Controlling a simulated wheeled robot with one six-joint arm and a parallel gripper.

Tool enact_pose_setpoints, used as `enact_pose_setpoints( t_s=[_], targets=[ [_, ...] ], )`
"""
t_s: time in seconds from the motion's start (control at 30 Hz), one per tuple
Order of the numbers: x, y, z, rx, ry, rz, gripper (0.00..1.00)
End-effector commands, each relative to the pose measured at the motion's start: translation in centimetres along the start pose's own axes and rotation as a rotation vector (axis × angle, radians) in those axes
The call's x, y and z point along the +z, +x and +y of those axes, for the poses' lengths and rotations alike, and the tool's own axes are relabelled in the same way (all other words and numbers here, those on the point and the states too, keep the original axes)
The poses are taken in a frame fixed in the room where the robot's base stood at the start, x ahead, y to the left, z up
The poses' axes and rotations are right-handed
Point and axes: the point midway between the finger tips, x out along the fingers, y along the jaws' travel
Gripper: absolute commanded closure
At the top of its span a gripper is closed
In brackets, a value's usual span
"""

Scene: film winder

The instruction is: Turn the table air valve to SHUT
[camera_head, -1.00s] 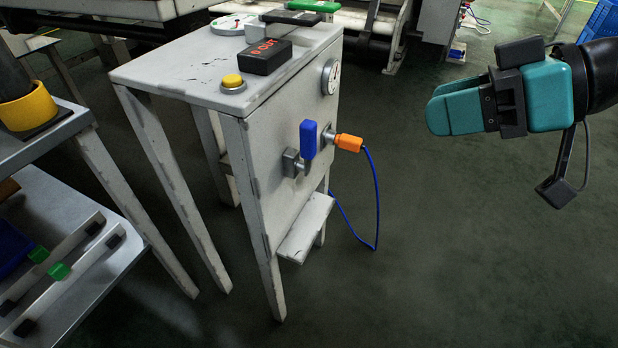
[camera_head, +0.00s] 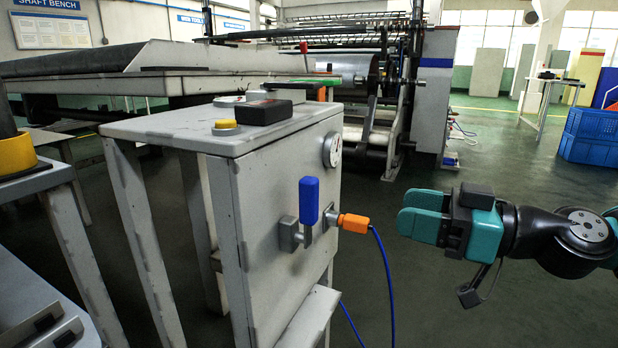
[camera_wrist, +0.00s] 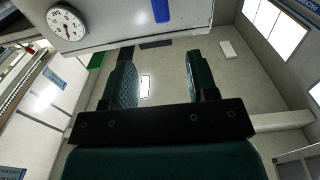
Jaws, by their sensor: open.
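The table air valve's blue handle (camera_head: 309,201) stands upright on a grey fitting on the side of the grey cabinet (camera_head: 253,210). An orange connector (camera_head: 354,223) with a blue hose is right beside it. In the wrist view the blue handle (camera_wrist: 161,10) shows at the top edge, partly cut off. My gripper (camera_head: 405,222) is to the right of the valve, apart from it and empty. In the wrist view my gripper's two green fingers (camera_wrist: 160,78) are spread with a gap between them. No SHUT marking is readable.
A round gauge (camera_head: 332,149) sits on the cabinet side above the valve; it also shows in the wrist view (camera_wrist: 66,24). A yellow button (camera_head: 225,125) and a black box (camera_head: 263,111) are on top. A shelf stands at left.

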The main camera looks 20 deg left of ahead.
Motion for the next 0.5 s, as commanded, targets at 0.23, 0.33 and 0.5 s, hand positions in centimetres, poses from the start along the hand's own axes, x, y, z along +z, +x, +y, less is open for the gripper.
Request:
enact_pose_setpoints(
  t_s=[0.23, 0.33, 0.5],
  targets=[
    [-0.8, 2.1, -0.2, -0.002, 0.004, -0.004, 0.47],
    [-0.8, 3.1, -0.2, -0.002, 0.004, -0.004, 0.47],
    [-0.6, 5.6, -0.3, -0.005, 0.000, -0.005, 0.47]
  ],
)
